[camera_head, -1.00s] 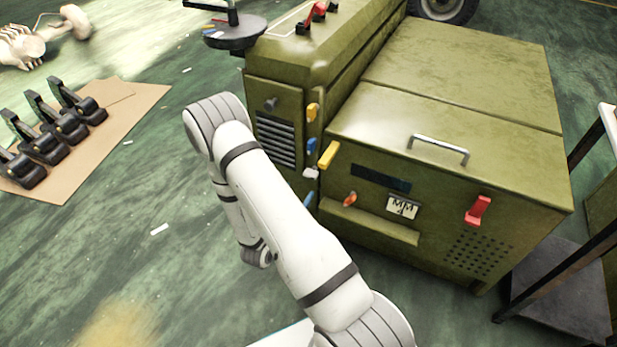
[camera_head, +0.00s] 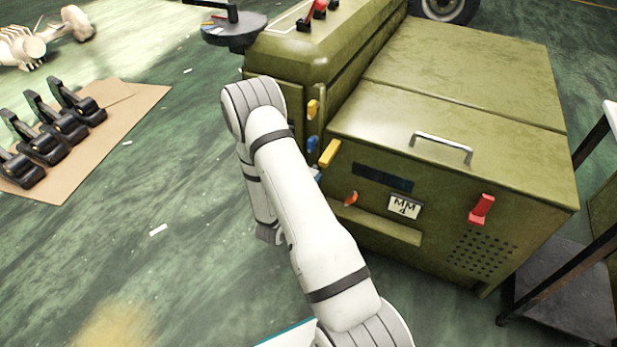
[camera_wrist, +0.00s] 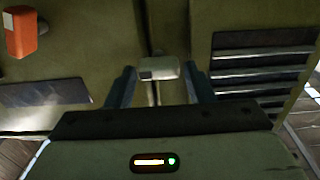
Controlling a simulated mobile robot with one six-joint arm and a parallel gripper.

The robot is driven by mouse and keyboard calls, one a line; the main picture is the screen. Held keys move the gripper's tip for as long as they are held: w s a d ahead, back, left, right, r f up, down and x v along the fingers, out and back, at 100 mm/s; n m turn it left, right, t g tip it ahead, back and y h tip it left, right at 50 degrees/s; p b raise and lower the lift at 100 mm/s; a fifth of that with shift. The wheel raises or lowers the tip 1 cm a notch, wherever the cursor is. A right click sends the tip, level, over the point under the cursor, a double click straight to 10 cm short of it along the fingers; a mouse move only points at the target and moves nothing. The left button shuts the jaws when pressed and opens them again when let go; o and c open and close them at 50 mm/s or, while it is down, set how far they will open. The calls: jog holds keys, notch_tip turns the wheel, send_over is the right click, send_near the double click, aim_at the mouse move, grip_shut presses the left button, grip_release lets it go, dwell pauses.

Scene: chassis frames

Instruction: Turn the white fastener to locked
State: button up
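The white fastener (camera_wrist: 160,69) shows in the wrist view as a pale block on a short stem, at the seam between two olive panels. I cannot tell how deep the fastener sits between the fingers. In the head view my arm covers the gripper and the fastener.
The olive machine (camera_head: 480,80) carries a yellow fastener (camera_head: 329,153), a blue one (camera_head: 312,143), an orange-red knob (camera_head: 351,198) and a red latch (camera_head: 481,209) near by. A vent (camera_wrist: 260,65) lies beside the fastener.

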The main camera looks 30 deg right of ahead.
jog(key=c, duration=0.6)
jog(key=shift+d, duration=0.15)
jog(key=shift+c, duration=0.2)
jog(key=shift+f, duration=0.1)
jog(key=shift+s+f+m+b, duration=0.1)
jog(key=shift+m+b, duration=1.55)
jog(key=shift+m, duration=2.8)
jog(key=shift+s+f+m+b, duration=0.1)
jog(key=shift+m+b, duration=1.55)
jog(key=shift+m, duration=2.8)
